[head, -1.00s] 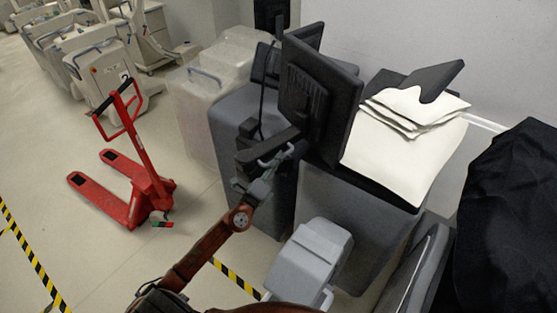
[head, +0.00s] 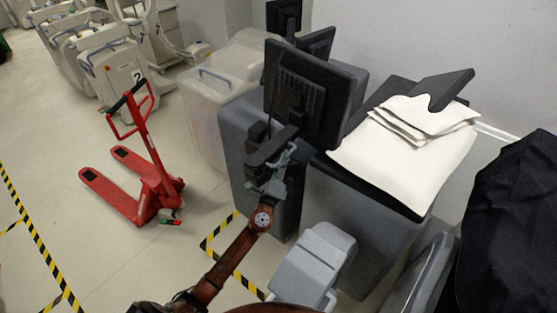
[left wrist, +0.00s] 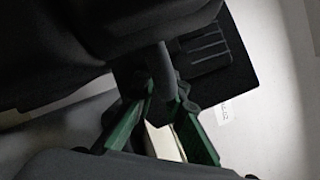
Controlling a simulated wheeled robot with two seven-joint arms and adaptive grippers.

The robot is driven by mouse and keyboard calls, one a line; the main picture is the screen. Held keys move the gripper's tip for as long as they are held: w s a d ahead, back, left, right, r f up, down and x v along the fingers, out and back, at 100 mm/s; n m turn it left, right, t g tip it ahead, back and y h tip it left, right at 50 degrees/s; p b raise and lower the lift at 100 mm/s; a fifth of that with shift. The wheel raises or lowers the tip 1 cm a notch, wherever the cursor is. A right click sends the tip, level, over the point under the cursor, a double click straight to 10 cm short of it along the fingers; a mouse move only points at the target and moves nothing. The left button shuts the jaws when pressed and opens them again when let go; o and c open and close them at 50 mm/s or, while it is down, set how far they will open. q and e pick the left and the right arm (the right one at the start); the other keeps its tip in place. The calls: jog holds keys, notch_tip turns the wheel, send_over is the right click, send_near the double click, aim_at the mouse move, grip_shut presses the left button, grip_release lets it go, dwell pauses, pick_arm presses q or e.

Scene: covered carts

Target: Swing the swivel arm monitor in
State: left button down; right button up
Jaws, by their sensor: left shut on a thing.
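The swivel arm monitor (head: 305,88) is a dark flat screen standing over the grey carts in the head view, its ribbed back turned toward me. Its dark support arm (head: 272,146) runs below it toward my left gripper (head: 277,164). The gripper is shut on the grey bar-like handle (head: 285,154) at this arm, below the monitor. In the left wrist view, the green-edged fingers (left wrist: 165,125) are on both sides of a dark round bar (left wrist: 160,75). The monitor's front face is hidden. My right gripper is not in view.
A light grey boxy unit (head: 315,262) stands close in front. A red pallet jack (head: 150,185) is at left, with open floor around it. A black-covered shape (head: 510,225) fills the right edge.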

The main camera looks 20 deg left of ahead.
pick_arm(q)
jog(key=shift+d+f, duration=0.1)
jog(key=shift+f, duration=0.1)
jog(key=c, duration=2.4)
grip_release()
jog(key=shift+o, duration=0.8)
jog(key=shift+s+r, duration=0.15)
jog(key=shift+s, duration=0.15)
jog(key=v, duration=1.2)
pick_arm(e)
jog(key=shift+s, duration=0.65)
